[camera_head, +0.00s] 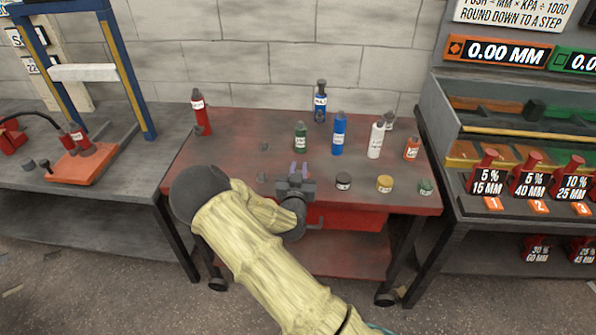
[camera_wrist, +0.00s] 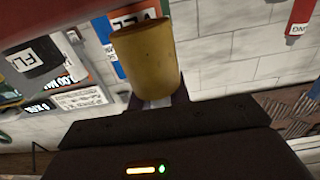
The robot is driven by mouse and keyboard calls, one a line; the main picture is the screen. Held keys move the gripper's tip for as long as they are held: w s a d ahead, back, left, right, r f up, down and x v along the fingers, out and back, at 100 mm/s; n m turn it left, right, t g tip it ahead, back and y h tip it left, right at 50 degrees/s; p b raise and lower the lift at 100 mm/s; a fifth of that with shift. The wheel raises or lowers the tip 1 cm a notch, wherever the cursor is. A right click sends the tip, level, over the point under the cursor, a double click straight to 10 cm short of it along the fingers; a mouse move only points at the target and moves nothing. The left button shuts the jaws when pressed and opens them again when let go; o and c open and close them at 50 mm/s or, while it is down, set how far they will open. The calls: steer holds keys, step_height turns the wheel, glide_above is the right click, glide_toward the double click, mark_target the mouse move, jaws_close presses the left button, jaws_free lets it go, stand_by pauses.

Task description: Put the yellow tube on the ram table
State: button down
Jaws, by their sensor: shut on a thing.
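In the wrist view a plain yellow tube (camera_wrist: 146,62) stands between my fingers, and my gripper (camera_wrist: 158,98) is shut on it. In the head view my gripper (camera_head: 298,170) is over the front of the red bench; I cannot make out the tube there. At the left stands a blue press frame (camera_head: 118,70) with a white crossbeam (camera_head: 83,72). An orange plate (camera_head: 75,168) with red jacks (camera_head: 80,138) lies at its foot. I cannot tell for certain which part is the ram table. My gripper is well to the right of the frame.
The red bench (camera_head: 245,150) carries a blue bottle (camera_head: 338,133), a green bottle (camera_head: 300,137), a white bottle (camera_head: 376,140), a red bottle (camera_head: 200,112) and a yellow tin (camera_head: 385,183). A rack of red jacks (camera_head: 487,175) is at the right. The bench's left part is mostly clear.

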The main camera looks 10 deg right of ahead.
steer(key=shift+a+f, duration=0.15)
steer(key=shift+f, duration=0.15)
steer(key=c, duration=1.3)
jaws_free()
steer(key=shift+r, duration=0.25)
steer(key=b+v, duration=0.1)
steer(key=v, duration=1.1)
